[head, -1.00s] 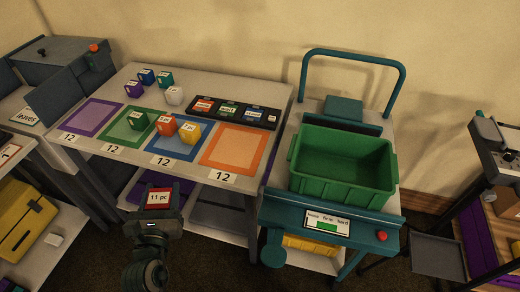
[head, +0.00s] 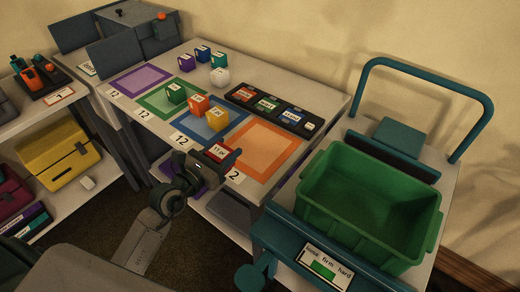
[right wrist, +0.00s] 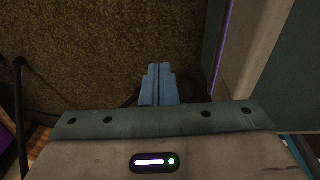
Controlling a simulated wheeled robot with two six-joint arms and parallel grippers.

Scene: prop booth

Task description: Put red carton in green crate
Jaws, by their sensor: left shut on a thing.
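The red carton (head: 220,152) with a white label is in my left gripper (head: 208,160). The gripper is shut on it, at the front edge of the table near the orange square. The green crate (head: 322,212) stands on a teal-framed cart to the right, apart from the carton. It is open at the top, and its visible inside is empty. My right gripper (right wrist: 158,84) shows only in the right wrist view. Its blue fingers are together with nothing seen between them, above brown floor.
The table (head: 292,82) carries coloured squares, several small mugs or blocks and a black tray (head: 268,108). The cart has a tall teal handle (head: 430,75) behind and a labelled front panel (head: 327,262). A shelf with a yellow case (head: 58,155) is at left.

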